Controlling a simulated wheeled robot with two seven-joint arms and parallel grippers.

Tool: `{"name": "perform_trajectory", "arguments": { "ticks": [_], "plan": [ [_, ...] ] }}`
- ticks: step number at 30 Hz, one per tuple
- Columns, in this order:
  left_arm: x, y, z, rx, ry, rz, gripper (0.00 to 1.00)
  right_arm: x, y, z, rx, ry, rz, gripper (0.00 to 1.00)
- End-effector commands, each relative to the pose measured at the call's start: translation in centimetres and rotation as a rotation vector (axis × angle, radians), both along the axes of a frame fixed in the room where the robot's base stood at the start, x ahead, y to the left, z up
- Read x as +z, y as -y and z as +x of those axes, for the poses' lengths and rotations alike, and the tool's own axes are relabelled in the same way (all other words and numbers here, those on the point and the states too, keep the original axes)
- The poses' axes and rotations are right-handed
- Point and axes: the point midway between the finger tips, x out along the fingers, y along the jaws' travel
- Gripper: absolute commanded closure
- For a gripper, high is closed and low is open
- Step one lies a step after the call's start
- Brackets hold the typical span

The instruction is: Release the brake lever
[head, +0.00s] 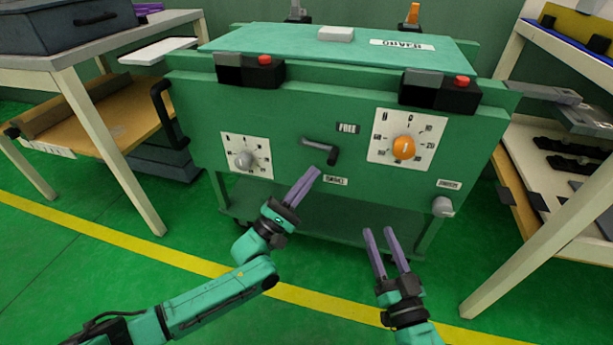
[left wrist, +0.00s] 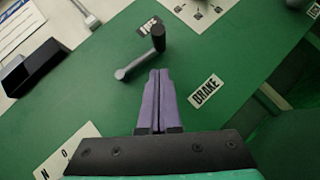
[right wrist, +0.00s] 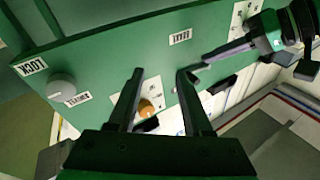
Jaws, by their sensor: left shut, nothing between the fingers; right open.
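The brake lever (head: 320,147) is a grey arm with a dark knob on the front of a green cart. It also shows in the left wrist view (left wrist: 140,60), just ahead of the fingertips. A white BRAKE label (left wrist: 206,91) is beside it. My left gripper (head: 317,170) is shut and empty, its purple fingers pointing up at the panel just below the lever. In the left wrist view its fingertips (left wrist: 159,72) look close to the lever, but contact cannot be told. My right gripper (head: 377,230) is open and empty, low in front of the cart's right part.
An orange dial (head: 403,148) and a grey dial (head: 244,159) flank the lever. A grey knob (head: 443,206) is at the lower right. Red-button boxes (head: 264,68) sit on the upper edge. Tables stand left and right; the floor in front is clear.

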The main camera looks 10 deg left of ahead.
Motion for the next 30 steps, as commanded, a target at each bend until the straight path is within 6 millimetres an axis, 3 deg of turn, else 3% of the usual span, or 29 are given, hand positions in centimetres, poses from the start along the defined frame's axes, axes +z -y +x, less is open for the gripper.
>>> {"name": "perform_trajectory", "arguments": {
  "ticks": [5,9,19,24,30],
  "plan": [
    [-0.7,0.3,-0.2,0.001,0.0,-0.001,1.0,4.0,0.4,1.1,-0.017,0.119,0.02,0.5],
    [-1.6,-0.8,-1.6,0.002,-0.002,0.002,1.0,0.0,0.0,-0.1,0.001,-0.004,-0.002,0.5],
    [-4.4,-3.3,-5.1,0.001,-0.003,0.002,1.0,-7.5,-0.6,-3.5,0.035,-0.232,-0.035,0.5],
    [-5.6,-4.4,-6.5,0.001,-0.001,0.002,1.0,-9.8,-0.7,-5.0,0.047,-0.304,-0.045,0.5],
    [-5.9,-4.7,-6.9,0.001,0.001,0.0,1.0,-10.6,-0.8,-5.4,0.05,-0.325,-0.049,0.5]
  ]
}}
